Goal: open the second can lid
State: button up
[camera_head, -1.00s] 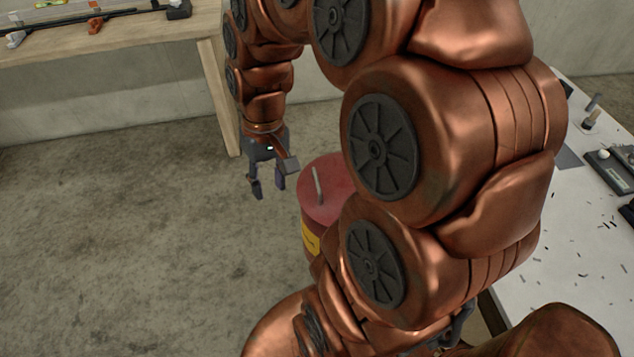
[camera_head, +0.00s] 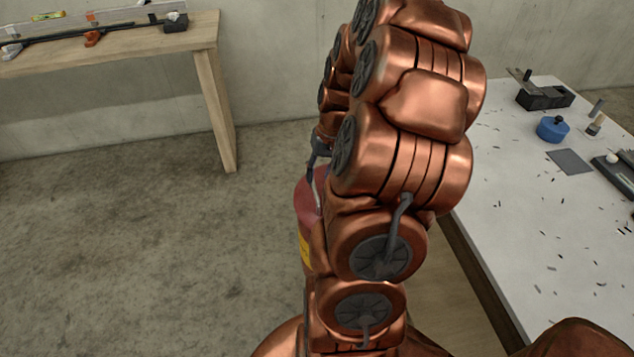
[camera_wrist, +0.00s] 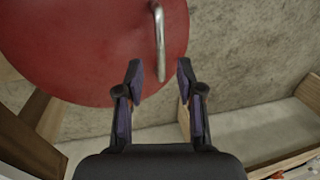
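A red can with a yellow label (camera_head: 304,248) stands on the floor, mostly hidden behind my arm in the head view. Its round red lid (camera_wrist: 80,45) fills the upper left of the wrist view. A metal handle (camera_wrist: 159,35) stands out on the lid near its edge. My gripper (camera_wrist: 160,72) is open, with its two dark fingers apart. The handle's near end appears between the fingertips, with gaps to both. In the head view my gripper (camera_head: 318,160) is just above the lid, partly hidden by my arm.
A wooden table (camera_head: 215,100) with tools stands at the back left. A white-topped table (camera_head: 520,200) at the right holds a blue round object (camera_head: 552,129), a black block (camera_head: 543,95) and scattered shavings. The concrete floor at the left is clear.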

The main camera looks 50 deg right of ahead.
aim_at(315, 189)
jog(key=shift+w+a+f, duration=0.15)
jog(key=shift+f, duration=0.8)
jog(key=shift+w+a+f, duration=0.1)
jog(key=shift+a+f, duration=0.05)
jog(key=shift+f, duration=0.8)
grip_shut()
